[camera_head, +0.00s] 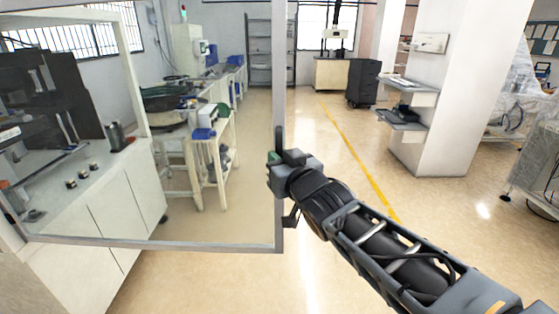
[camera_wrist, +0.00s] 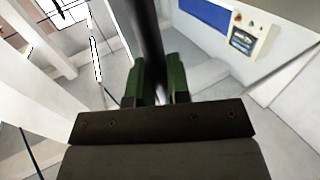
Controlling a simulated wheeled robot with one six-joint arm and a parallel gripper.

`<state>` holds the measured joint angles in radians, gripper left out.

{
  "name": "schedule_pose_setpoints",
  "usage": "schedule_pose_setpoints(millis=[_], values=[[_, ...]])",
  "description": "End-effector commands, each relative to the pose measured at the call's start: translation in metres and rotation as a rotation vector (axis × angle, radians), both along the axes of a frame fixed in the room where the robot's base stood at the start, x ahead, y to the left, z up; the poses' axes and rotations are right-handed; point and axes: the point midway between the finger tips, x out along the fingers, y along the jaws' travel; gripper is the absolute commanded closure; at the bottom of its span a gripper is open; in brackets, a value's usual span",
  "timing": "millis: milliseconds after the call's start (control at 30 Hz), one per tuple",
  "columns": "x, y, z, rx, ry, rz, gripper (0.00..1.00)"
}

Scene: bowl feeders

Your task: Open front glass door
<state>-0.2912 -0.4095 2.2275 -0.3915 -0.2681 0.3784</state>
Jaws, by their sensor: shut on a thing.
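The front glass door (camera_head: 278,220) is a large clear pane in a grey metal frame and fills the left half of the head view. It stands swung out at an angle from the white machine cabinet (camera_head: 100,205), which shows through the glass. A dark upright handle (camera_head: 279,138) sits on the door's right frame post. My gripper (camera_head: 277,160) is at this handle, partly hidden by its own body. In the wrist view, the green fingers (camera_wrist: 160,85) are shut on either side of the dark handle bar (camera_wrist: 150,40).
Inside the cabinet, dark equipment (camera_head: 45,95) and small cylindrical parts stand on the white top. Behind the glass is a white work table (camera_head: 205,145). A pillar with shelves (camera_head: 408,115) stands at right. The floor right of the door, with a yellow line (camera_head: 350,145), is clear.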

Motion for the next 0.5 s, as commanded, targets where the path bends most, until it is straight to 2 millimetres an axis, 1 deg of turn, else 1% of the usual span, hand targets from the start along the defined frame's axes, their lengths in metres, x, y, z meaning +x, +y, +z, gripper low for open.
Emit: schedule_pose_setpoints(millis=[300, 333, 500], values=[[-0.0022, 0.0058, 0.0015, -0.008, -0.005, 0.013, 1.0], [-0.0022, 0.006, 0.0014, -0.007, -0.005, 0.014, 0.8], [-0.0019, 0.0053, 0.0008, -0.005, -0.002, 0.011, 0.64]])
